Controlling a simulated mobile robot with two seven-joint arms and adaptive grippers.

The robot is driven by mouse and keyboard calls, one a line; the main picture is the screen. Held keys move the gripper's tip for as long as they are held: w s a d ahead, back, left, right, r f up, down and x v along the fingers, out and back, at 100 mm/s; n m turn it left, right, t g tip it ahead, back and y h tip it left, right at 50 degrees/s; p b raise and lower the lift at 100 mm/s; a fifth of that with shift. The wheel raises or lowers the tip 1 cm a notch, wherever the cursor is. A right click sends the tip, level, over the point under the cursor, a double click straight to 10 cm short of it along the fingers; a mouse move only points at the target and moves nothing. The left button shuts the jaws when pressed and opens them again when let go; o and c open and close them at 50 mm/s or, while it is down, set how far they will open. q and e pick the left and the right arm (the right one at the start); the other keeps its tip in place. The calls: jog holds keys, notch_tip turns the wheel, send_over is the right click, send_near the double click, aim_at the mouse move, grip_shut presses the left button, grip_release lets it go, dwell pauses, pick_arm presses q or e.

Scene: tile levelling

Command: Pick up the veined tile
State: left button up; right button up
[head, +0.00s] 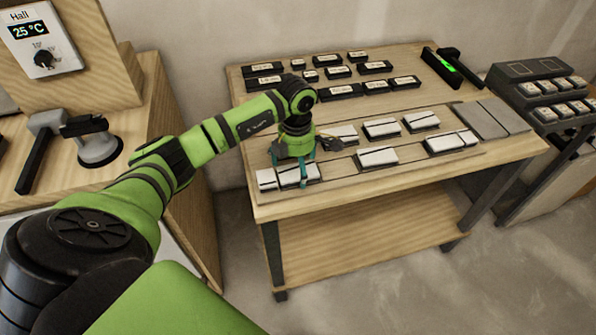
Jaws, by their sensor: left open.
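Several white tiles sit on dark bases in two rows on the wooden table (400,179). The front-left tile (267,179) and the front-right tile (452,142) show thin dark lines, but I cannot tell at this size whether these are veins or gaps. My left gripper (292,174) is open, pointing down at the front-left tile, with its teal fingers close around its right part. I cannot tell whether they touch it. The gripper and wrist hide part of the tiles behind. My right gripper is not in view.
Dark labelled blocks (341,91) fill the table's back. A side bench at left holds a mallet (36,155) and a suction cup (99,150). A rack (540,85) stands right.

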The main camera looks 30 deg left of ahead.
pick_arm(q)
jog(key=c, duration=1.2)
